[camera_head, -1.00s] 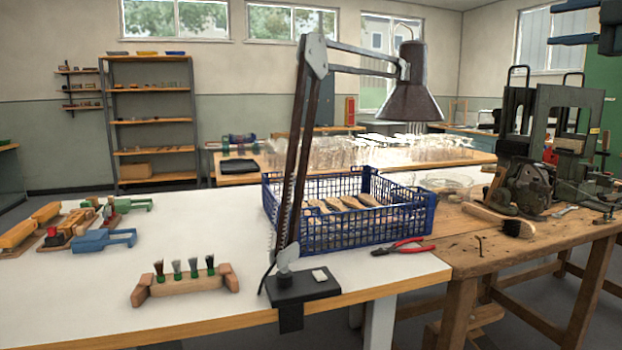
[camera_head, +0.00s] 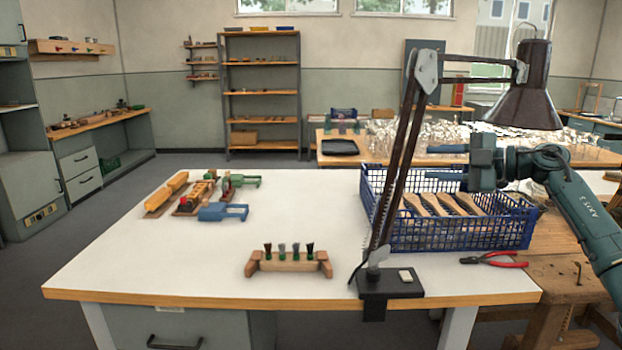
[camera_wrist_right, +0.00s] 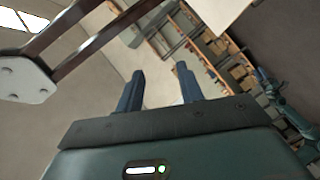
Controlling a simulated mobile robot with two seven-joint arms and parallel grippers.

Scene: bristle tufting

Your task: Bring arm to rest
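My right arm (camera_head: 580,210) comes in from the right edge of the head view. Its gripper (camera_head: 434,162) points left, in front of the lamp's side and seen over the blue crate (camera_head: 460,240). Its two blue fingers are apart. In the right wrist view the fingers (camera_wrist_right: 160,76) stand apart with nothing between them. My left gripper does not show in the head view. A small teal arm shows at the right of the wrist view, its end too small to read.
A desk lamp (camera_head: 400,160) is clamped at the white table's front edge. The crate holds wooden brush bodies (camera_head: 440,203). Red pliers (camera_head: 492,260) lie in front of it. A wooden rack (camera_head: 288,264) with several tufts stands left of the lamp. Coloured tools (camera_head: 222,212) lie at the table's left.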

